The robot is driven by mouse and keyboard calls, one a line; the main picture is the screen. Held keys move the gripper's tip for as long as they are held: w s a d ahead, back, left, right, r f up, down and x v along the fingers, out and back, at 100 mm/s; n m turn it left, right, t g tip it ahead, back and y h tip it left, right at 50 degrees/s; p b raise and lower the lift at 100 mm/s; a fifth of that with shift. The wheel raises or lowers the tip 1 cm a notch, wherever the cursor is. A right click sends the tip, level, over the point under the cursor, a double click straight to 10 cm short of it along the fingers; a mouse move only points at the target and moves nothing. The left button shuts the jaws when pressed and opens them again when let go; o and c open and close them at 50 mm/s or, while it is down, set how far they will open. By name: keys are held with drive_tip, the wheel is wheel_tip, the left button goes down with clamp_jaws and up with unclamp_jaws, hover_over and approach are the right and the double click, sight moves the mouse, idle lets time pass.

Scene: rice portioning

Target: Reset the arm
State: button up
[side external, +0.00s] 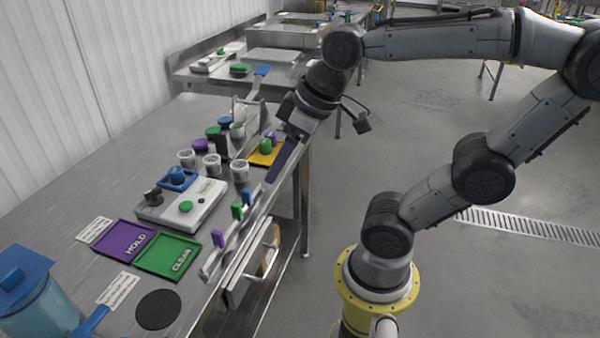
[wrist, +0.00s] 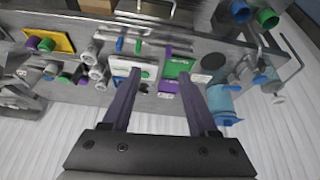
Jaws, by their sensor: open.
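My gripper (side external: 274,175) hangs above the right edge of the steel bench, its dark purple fingers slanting down to the left. In the wrist view the two fingers (wrist: 160,74) stand wide apart with nothing between them. The gripper is open and empty. My arm reaches over from the right, bent high above the floor. A purple HOLD pad (side external: 122,238) and a green CLEAR pad (side external: 170,256) lie on the bench, below and left of the gripper. The green pad also shows between the fingers in the wrist view (wrist: 178,68).
Clear cups (side external: 212,164) and a yellow tray (side external: 268,153) stand close to the gripper. The floor at right is free.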

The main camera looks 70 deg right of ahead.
drive_tip(key=shift+m, duration=0.4)
drive_tip(key=s+f, duration=0.2)
drive_tip(key=s, duration=0.1)
drive_tip(key=shift+s+a+f, duration=0.1)
drive_tip(key=shift+s, duration=0.2)
